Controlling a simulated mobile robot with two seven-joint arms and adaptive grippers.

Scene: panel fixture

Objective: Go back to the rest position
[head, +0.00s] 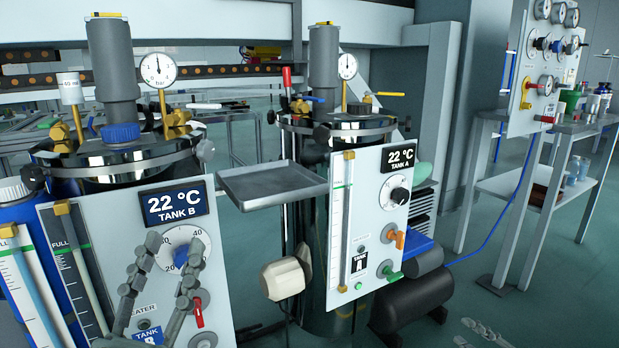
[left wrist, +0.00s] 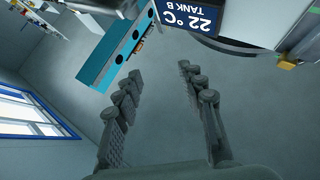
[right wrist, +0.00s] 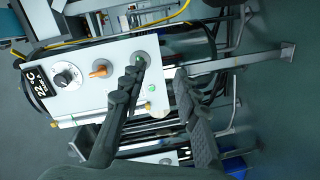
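My left gripper (head: 174,245) is in front of the Tank B panel (head: 120,215), its fingers spread on either side of the panel's dial. In the left wrist view its two fingers (left wrist: 158,72) stand apart with nothing between them. My right gripper (head: 482,334) shows only partly at the bottom right edge of the head view, low over the floor. In the right wrist view its fingers (right wrist: 160,68) are apart and empty, with the Tank A panel (right wrist: 95,85) behind them. Whether either gripper touches a panel is hard to tell.
The Tank A panel (head: 370,220) stands at the centre with orange and green knobs. A metal tray (head: 270,183) sits between the tanks. A side table (head: 515,190) with a gauge panel (head: 545,70) and bottles stands at right. Open floor (head: 565,290) lies at lower right.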

